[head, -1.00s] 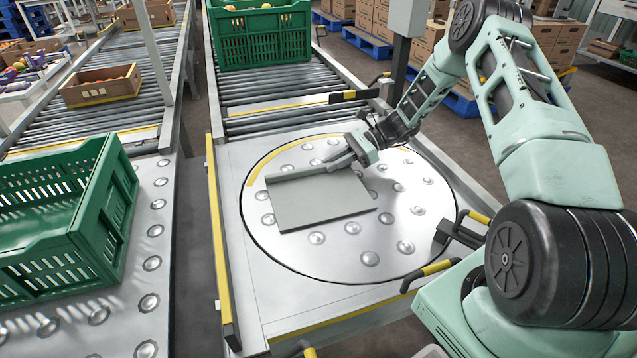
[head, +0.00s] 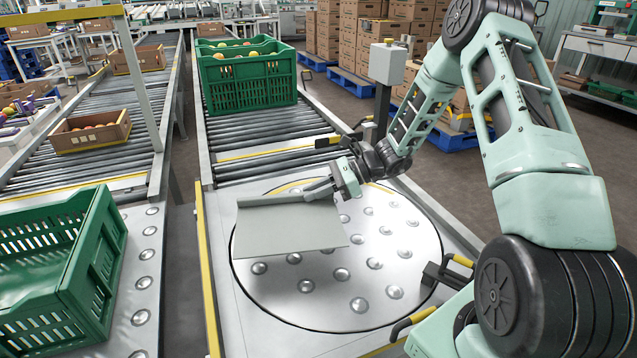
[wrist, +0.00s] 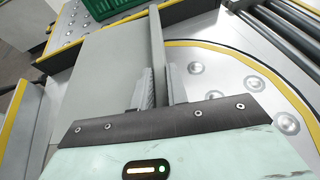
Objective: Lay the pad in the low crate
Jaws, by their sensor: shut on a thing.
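The pad (head: 287,232) is a flat grey-green sheet with a raised lip along its far edge. My gripper (head: 322,190) is shut on that lip near its right end and holds the pad over the round ball-stud turntable. In the wrist view the pad (wrist: 108,75) fills the left, with its lip between the two fingers (wrist: 160,88). The low crate (head: 88,262) is probably the green slatted one on the ball table at the left; its inside is only partly visible and looks empty. Its corner shows in the wrist view (wrist: 105,8).
A taller green crate of fruit (head: 247,82) stands on the roller conveyor behind the turntable (head: 335,312). A yellow-edged rail (head: 207,275) and a gap separate the turntable from the left ball table (head: 143,290). A grey post (head: 383,95) stands behind my gripper.

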